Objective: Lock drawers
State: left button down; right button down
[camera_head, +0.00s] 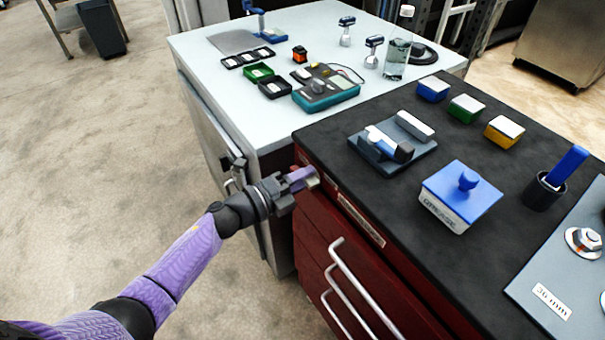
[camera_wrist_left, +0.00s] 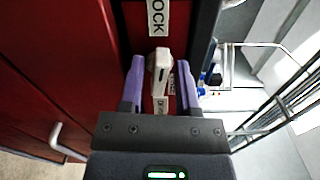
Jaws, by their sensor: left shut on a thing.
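The red drawer cabinet (camera_head: 318,235) stands at the right under a dark top, with pale bar handles (camera_head: 365,290) on its front. My left gripper (camera_head: 303,180) is at the cabinet's upper left front corner. In the left wrist view, its purple fingers (camera_wrist_left: 160,80) are shut on a pale lock slider (camera_wrist_left: 161,62) on a dark red strip. A label ending in "OCK" (camera_wrist_left: 157,16) is above the slider, and another label (camera_wrist_left: 160,105) is partly hidden below it. The drawer fronts look flush, though their lower part is cut off. My right gripper is not in view.
A blue-lidded grease box (camera_head: 460,195), a grey tray with a tool (camera_head: 393,145) and a dark cup (camera_head: 543,190) stand on the dark top. A white table (camera_head: 225,80) with small tools adjoins behind.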

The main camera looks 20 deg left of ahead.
pick_arm(q)
jog(key=shift+n, duration=0.8)
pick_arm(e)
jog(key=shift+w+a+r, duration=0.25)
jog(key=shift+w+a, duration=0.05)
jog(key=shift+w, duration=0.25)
pick_arm(q)
jog(key=shift+f+p, duration=0.1)
jog(key=shift+p, duration=0.2)
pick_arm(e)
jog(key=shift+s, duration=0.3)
pick_arm(q)
jog(key=c, duration=0.6)
grip_release()
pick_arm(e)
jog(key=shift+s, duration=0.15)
pick_arm(q)
jog(key=p+v, duration=0.1)
jog(key=v, duration=0.9)
jog(key=shift+p, duration=0.3)
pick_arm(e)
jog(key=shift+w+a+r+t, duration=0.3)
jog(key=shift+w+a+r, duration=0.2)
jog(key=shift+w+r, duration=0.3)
